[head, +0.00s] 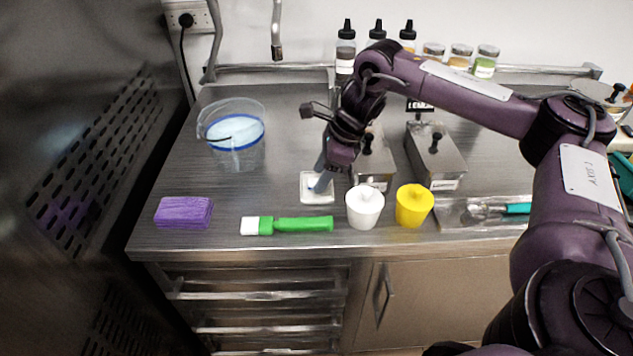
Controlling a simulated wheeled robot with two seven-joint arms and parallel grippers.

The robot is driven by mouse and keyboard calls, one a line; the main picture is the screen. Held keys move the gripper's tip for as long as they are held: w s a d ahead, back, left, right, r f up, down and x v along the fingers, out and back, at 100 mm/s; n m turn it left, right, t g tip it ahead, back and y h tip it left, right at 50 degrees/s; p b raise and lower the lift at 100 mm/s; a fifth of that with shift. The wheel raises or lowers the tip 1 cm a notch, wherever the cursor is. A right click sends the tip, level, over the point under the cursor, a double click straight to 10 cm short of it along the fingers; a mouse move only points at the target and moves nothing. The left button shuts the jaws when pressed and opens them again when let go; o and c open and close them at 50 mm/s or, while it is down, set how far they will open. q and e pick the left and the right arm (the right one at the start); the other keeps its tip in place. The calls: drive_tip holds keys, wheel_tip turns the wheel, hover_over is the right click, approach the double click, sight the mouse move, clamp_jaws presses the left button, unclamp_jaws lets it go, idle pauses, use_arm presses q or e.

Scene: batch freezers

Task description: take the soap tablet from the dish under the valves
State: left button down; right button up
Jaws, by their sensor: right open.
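A small white square dish (312,200) lies on the steel counter, left of the white plug-shaped piece. A small blue patch, apparently the soap tablet (314,185), shows in the dish, partly hidden by my gripper. My right gripper (320,181) reaches in from the right, its fingers pointing down over the dish, open. Whether the fingers straddle or touch the tablet I cannot tell. No valves are clearly identifiable above the dish. My left gripper is out of view.
A purple sponge (183,212) and a clear bucket (236,156) stand left. Lidded steel boxes (441,160) stand right of the dish.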

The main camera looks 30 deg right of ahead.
drive_tip(key=shift+w+a+f, duration=0.1)
drive_tip(key=shift+a+f, duration=0.15)
drive_tip(key=shift+f, duration=0.35)
drive_tip(key=c, duration=1.1)
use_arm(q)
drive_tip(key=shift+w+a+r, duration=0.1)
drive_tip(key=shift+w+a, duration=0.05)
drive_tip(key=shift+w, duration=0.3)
use_arm(e)
drive_tip(key=shift+o, duration=0.2)
drive_tip(key=shift+r, duration=0.1)
